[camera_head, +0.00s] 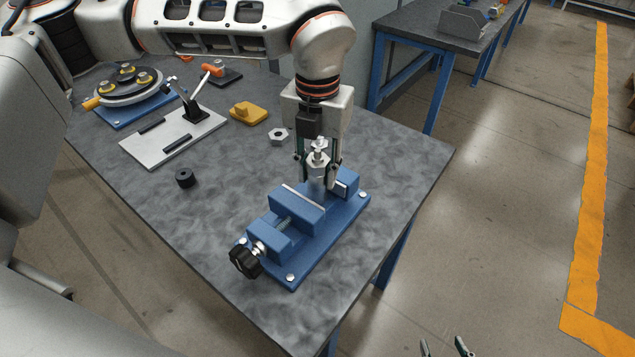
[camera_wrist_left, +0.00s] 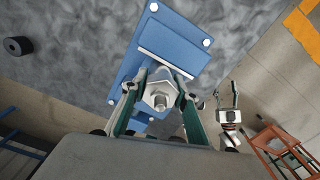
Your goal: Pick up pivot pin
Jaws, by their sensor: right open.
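I cannot make out for sure which part is the pivot pin. My left gripper (camera_head: 318,172) is over the blue vise (camera_head: 283,232), fingers pointing down. A silver hex fitting (camera_head: 318,158) with a threaded stud on top sits between its fingers, which appear closed on its sides. The hex fitting also shows between the fingers in the left wrist view (camera_wrist_left: 159,97). Its lower end is hidden, so I cannot tell whether the vise jaws touch it. My right gripper (camera_head: 447,348) is open and empty at the bottom edge, off the table; it also shows in the left wrist view (camera_wrist_left: 228,95).
A toggle clamp on a light plate (camera_head: 172,138) stands at the back left, near a round fixture with yellow knobs (camera_head: 127,85). A yellow block (camera_head: 247,113), a hex nut (camera_head: 279,136) and a black ring (camera_head: 185,178) lie on the table. The table's front left is clear.

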